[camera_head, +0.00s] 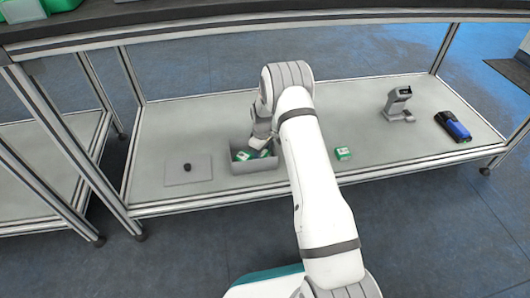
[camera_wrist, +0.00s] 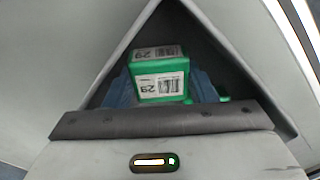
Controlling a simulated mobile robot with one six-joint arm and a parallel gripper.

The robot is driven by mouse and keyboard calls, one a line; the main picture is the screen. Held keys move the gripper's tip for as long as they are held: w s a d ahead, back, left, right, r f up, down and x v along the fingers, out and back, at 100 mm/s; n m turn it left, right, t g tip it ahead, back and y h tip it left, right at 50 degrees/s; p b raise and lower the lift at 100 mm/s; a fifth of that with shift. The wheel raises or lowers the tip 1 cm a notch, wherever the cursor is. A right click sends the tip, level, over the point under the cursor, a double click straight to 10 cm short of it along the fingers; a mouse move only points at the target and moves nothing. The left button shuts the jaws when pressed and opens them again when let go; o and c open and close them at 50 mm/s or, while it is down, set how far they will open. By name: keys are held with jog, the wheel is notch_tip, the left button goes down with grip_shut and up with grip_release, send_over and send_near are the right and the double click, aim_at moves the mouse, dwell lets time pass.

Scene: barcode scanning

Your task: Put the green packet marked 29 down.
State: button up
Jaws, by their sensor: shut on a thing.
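The green packet marked 29 (camera_wrist: 160,84) shows in the wrist view, with white labels and barcodes on its two visible faces. My gripper (camera_wrist: 162,90) is shut on it, with a blue fingertip at each side. In the head view my gripper (camera_head: 260,146) reaches down into the grey bin (camera_head: 256,169), partly hidden by the bin and my arm. A green and white packet (camera_head: 241,156) shows in the bin at the left of my gripper. I cannot tell whether the held packet touches the bin floor.
Another green packet (camera_head: 343,153) lies on the shelf right of my arm. A grey plate (camera_head: 200,171) with a small dark object (camera_head: 187,167) is left of the bin. A scanner on a stand (camera_head: 398,103) and a blue-black device (camera_head: 453,128) stand right. Open shelf lies between.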

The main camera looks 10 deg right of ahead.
aim_at(263, 153)
jog(key=o, duration=1.2)
notch_tip(263, 153, up, 8)
jog(key=p, duration=0.3)
jog(key=shift+p, duration=0.35)
